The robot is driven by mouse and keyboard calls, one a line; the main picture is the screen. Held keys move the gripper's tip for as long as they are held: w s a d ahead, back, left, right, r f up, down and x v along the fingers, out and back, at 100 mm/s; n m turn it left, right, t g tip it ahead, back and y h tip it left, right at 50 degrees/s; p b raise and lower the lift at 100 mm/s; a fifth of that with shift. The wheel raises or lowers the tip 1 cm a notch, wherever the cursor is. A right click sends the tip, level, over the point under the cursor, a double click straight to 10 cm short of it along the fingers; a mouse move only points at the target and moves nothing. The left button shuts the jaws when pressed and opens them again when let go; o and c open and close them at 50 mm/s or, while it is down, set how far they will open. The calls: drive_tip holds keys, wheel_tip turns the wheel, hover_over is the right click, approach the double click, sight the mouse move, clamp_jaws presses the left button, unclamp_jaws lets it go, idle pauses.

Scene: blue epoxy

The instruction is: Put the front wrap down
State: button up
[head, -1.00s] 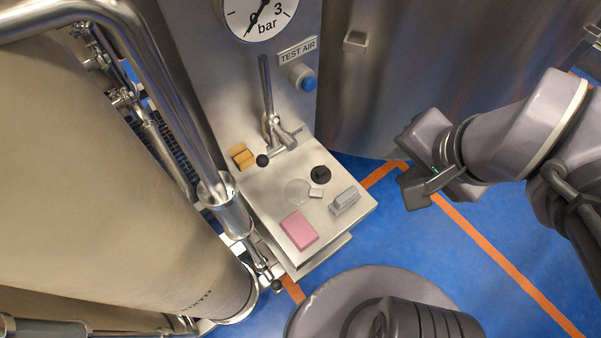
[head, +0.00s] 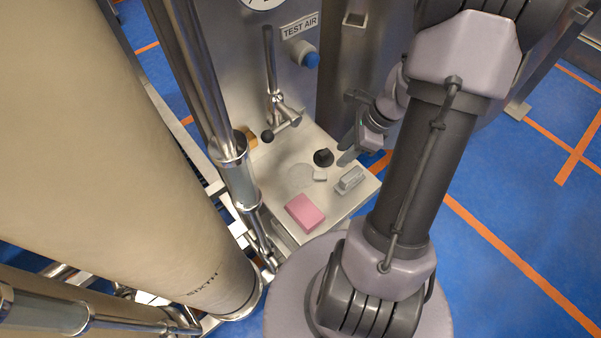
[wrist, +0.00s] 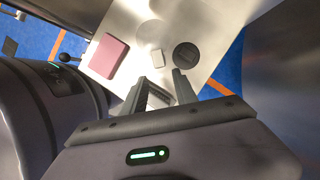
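My gripper (wrist: 160,78) is open, with its two fingers apart and nothing seen held between them. In the head view my gripper (head: 350,130) is above the right back edge of the small steel shelf (head: 275,190). Tan blocks (head: 251,140) lie at the shelf's back left, mostly hidden behind a steel pipe; they may be the wraps, but I cannot tell which is the front one. They are not clear in the wrist view.
The shelf holds a pink block (head: 305,212), a black knob-like piece (head: 323,157), a small white block (head: 319,174) and a grey block (head: 350,180). A valve lever (head: 270,60) rises behind. A large beige cylinder (head: 120,150) stands left.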

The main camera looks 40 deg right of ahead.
drive_tip(key=b, duration=0.2)
hover_over(324, 175)
drive_tip(key=s+d, duration=0.1)
drive_tip(key=d, duration=0.1)
drive_tip(key=f, duration=0.4)
drive_tip(key=shift+s+f, duration=0.2)
drive_tip(key=shift+f, duration=0.2)
drive_tip(key=b+x, duration=0.2)
drive_tip(key=x, duration=0.1)
drive_tip(key=b+x, duration=0.1)
drive_tip(key=x, duration=0.1)
drive_tip(key=shift+s+d+f, duration=0.1)
drive_tip(key=shift+s+f, duration=0.15)
drive_tip(key=shift+s, duration=0.1)
drive_tip(key=shift+r, duration=0.15)
clamp_jaws()
